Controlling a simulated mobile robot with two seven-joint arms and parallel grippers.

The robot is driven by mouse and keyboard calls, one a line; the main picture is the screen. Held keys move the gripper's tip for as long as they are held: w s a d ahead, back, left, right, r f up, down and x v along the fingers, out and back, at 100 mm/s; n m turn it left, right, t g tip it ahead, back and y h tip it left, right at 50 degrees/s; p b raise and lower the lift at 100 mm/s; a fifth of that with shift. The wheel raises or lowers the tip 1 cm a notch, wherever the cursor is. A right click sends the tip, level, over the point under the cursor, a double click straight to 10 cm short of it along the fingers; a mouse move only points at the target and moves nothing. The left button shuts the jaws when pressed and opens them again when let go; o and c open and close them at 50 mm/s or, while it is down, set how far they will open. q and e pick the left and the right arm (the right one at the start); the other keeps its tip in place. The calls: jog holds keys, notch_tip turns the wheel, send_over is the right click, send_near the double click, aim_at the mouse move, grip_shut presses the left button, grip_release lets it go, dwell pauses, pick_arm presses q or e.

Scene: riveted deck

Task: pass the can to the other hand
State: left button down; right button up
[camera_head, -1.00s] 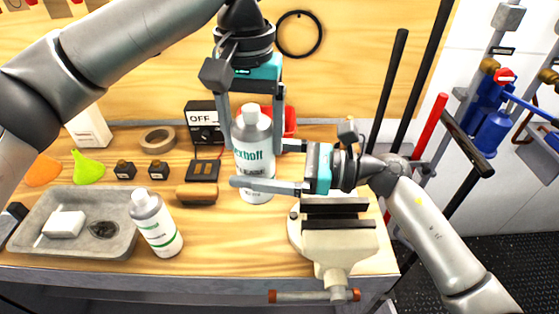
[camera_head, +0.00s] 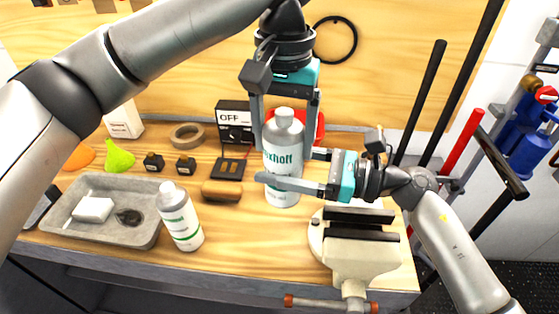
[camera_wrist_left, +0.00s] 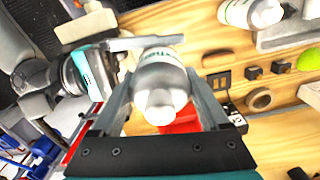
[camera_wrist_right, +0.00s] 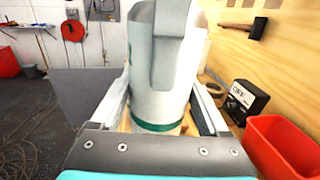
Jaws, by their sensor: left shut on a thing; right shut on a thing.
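The can (camera_head: 283,160) is a pale grey bottle-shaped container with a narrow cap and teal lettering. It is upright in front of the bench's back. My left gripper (camera_head: 285,138) comes from above and is shut on its upper part. My right gripper (camera_head: 291,170) comes from the right and is shut around it lower down. In the left wrist view the can's cap and shoulder (camera_wrist_left: 160,85) show between the fingers. In the right wrist view the can's body (camera_wrist_right: 160,75) fills the space between the fingers. Whether its base touches the bench is unclear.
A second white bottle with green bands (camera_head: 180,217) stands left of the can, beside a grey tray (camera_head: 143,235). A vise (camera_head: 362,255) is close below my right gripper. A red bin (camera_wrist_right: 283,145) and the OFF box (camera_head: 232,118) are behind. Bare bench lies in front.

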pick_arm(q)
jog(key=shift+w+a, duration=0.1)
jog(key=shift+w, duration=0.05)
pick_arm(e)
jog(key=shift+s+a, duration=0.1)
jog(key=shift+s, duration=0.1)
jog(key=c, duration=0.4)
pick_arm(q)
jog(key=shift+c, duration=1.4)
grip_release()
pick_arm(e)
jog(key=shift+r, duration=0.1)
grip_shut()
pick_arm(q)
jog(key=shift+o, duration=1.4)
pick_arm(e)
jog(key=shift+w, duration=0.1)
pick_arm(q)
jog(key=shift+r, duration=0.1)
